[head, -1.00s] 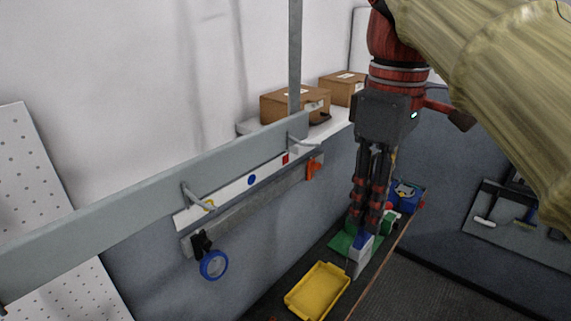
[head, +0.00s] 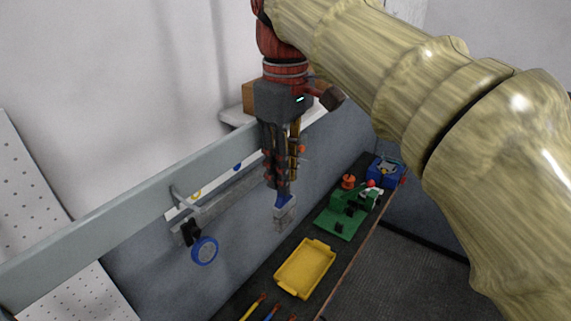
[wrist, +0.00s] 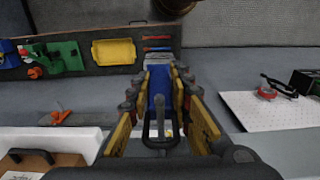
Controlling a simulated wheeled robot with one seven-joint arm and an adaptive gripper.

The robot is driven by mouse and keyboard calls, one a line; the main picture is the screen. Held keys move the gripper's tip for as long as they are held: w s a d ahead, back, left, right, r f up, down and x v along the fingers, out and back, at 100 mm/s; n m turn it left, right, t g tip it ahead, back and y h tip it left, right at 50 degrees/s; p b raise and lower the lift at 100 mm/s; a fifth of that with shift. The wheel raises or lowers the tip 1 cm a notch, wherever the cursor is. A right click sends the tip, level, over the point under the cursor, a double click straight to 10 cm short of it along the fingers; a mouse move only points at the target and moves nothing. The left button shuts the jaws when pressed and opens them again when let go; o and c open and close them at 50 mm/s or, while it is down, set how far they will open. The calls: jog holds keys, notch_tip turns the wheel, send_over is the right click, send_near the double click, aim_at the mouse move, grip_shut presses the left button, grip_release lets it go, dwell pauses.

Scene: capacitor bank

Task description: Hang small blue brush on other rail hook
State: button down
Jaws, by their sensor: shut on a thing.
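The small blue brush (head: 284,203) is held in my gripper (head: 280,190), pointing down with its pale bristles lowest. In the wrist view the brush (wrist: 158,88) sits between the fingers, with a dark loop at its near end. The rail (head: 130,206) runs along the grey wall top. My gripper and arm hide the rail's right hook in the head view. The brush is apart from the left hook, to its right.
A blue tape ring (head: 204,251) hangs from a black clip below the left hook. A yellow tray (head: 305,268), a green fixture (head: 345,215) and a blue box (head: 385,172) stand on the dark bench below. An orange clip (wrist: 60,117) shows in the wrist view.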

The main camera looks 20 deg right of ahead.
jog(key=shift+s+r, duration=0.1)
jog(key=shift+s, duration=0.25)
jog(key=shift+w+f, duration=0.3)
jog(key=c, duration=2)
grip_release()
jog(key=shift+o, duration=1.4)
jog(key=shift+s+r, duration=0.1)
jog(key=shift+s, duration=0.1)
jog(key=shift+o, duration=0.5)
jog(key=shift+w, duration=0.1)
jog(key=shift+b, duration=0.3)
